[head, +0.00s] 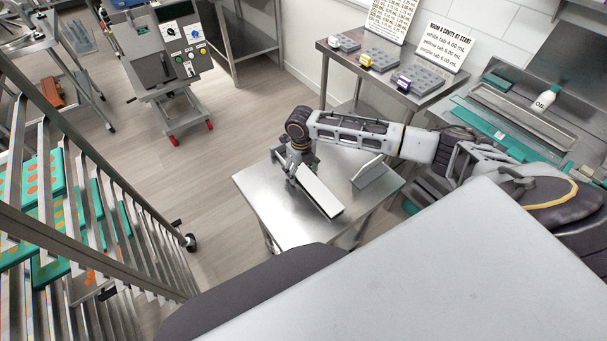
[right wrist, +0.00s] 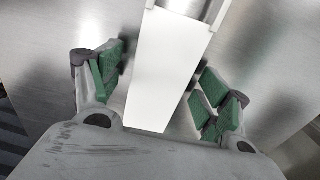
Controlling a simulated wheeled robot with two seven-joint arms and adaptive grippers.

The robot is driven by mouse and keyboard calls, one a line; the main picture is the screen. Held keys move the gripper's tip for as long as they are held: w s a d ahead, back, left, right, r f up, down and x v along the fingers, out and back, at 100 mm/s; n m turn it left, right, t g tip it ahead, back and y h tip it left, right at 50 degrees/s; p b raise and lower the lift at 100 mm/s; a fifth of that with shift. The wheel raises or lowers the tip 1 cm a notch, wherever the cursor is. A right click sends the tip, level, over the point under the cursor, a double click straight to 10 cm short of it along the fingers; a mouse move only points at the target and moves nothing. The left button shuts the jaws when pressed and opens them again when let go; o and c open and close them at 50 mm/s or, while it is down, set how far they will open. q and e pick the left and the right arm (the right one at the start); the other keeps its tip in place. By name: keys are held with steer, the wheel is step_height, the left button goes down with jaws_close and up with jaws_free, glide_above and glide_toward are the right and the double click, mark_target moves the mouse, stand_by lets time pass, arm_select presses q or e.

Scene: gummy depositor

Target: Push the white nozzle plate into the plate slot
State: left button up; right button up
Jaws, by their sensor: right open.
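The white nozzle plate (head: 320,192) is a long flat white bar at the steel table, slanting toward its front edge. It also shows in the right wrist view (right wrist: 168,75), running between my fingers. My right gripper (head: 296,177) is over the plate's far end. In the right wrist view my right gripper (right wrist: 162,86) is open, with green finger pads on both sides of the plate and a gap at each side. A metal channel-like piece (right wrist: 208,10) shows at the plate's top end there. I cannot make out the plate slot for certain. My left gripper is out of view.
The steel table (head: 262,205) has a grey upright piece (head: 369,173) right of the plate. A wheeled machine with a control panel (head: 187,45) stands at the back left. A rack (head: 100,210) with teal trays fills the left. A side bench (head: 385,85) holds grey moulds.

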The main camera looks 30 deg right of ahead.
mark_target(301, 171)
steer(key=c, duration=1.3)
steer(key=shift+r, duration=0.1)
step_height(301, 171, up, 10)
stand_by(0.4)
steer(key=o, duration=0.5)
steer(key=c, duration=0.7)
steer(key=shift+c, duration=0.2)
